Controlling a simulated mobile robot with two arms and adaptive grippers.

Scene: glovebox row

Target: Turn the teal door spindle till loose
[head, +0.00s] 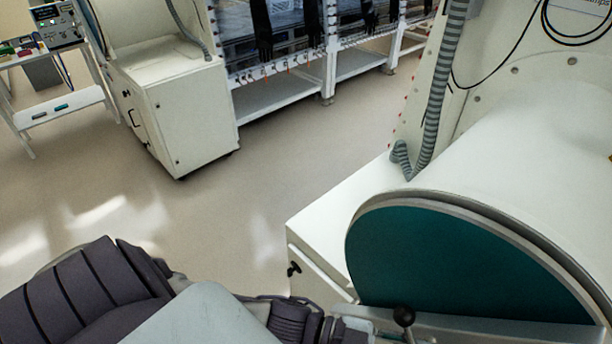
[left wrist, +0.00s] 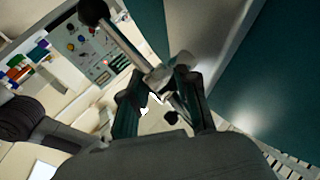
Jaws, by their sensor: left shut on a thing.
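The round teal door (head: 440,262) closes the end of a white cylindrical chamber at the lower right of the head view. Its flat teal face also fills the right of the left wrist view (left wrist: 270,75). The door spindle (left wrist: 125,42) is a metal bar with a black ball at its upper end; a second black ball shows lower down, between my fingers. My right gripper is out of view.
A white cabinet (head: 180,105) and a trolley with instruments (head: 62,112) stand at the upper left. A glovebox row with black gloves (head: 262,30) lines the back. A ribbed grey hose (head: 440,90) hangs beside the chamber. The floor (head: 200,215) between is clear.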

